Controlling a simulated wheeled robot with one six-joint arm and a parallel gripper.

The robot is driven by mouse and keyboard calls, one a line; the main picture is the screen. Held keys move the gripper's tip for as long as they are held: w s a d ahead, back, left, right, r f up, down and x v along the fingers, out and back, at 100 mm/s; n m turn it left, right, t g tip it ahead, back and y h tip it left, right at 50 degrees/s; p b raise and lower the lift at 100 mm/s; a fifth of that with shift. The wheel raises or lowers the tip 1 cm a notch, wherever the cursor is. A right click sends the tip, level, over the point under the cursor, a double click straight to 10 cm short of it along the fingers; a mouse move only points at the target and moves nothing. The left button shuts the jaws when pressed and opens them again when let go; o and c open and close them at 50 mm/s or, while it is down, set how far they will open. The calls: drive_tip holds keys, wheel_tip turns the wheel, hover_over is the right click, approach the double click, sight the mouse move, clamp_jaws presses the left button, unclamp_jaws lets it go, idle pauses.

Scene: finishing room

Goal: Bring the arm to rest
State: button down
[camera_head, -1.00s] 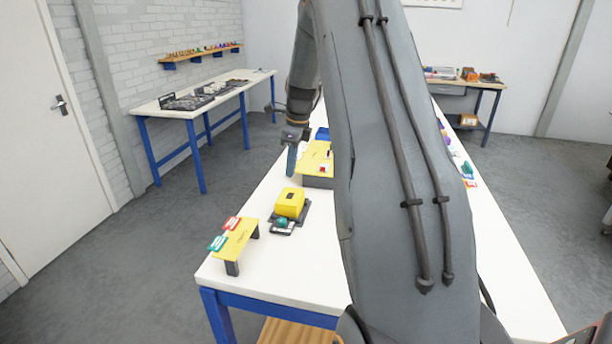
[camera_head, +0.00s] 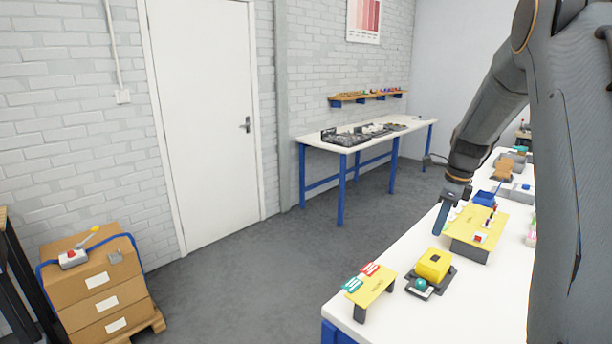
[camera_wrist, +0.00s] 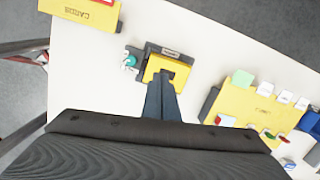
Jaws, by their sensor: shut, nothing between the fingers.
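My gripper (camera_head: 441,218) is shut and empty, its fingers pointing down over the left side of the white table (camera_head: 390,251). In the wrist view the closed fingers (camera_wrist: 162,92) reach toward a yellow block-shaped device (camera_wrist: 168,68), and nothing is held. That yellow device also shows in the head view (camera_head: 434,265), on a dark base in front of the gripper. I cannot tell the exact height of the fingertips above the table. My arm fills the right side of the head view and hides part of the table.
A yellow stand with cards (camera_head: 371,287) is near the table's front end. A larger yellow stand (camera_head: 476,233) is right of the gripper. A side bench (camera_head: 370,139) stands by the wall. Stacked cardboard boxes (camera_head: 95,290) are at lower left. Grey floor between is clear.

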drive_tip(key=s+a+f+n+b, duration=0.3)
drive_tip(key=s+a+f+n, duration=0.2)
drive_tip(key=s+a+n, duration=0.6)
drive_tip(key=s+a+f+n+h+b, duration=0.1)
drive_tip(key=s+a+f+n+b, duration=0.3)
drive_tip(key=s+a+n, duration=0.8)
drive_tip(key=s+f+n, duration=0.1)
drive_tip(key=s+n, duration=0.1)
drive_tip(key=shift+n, duration=0.3)
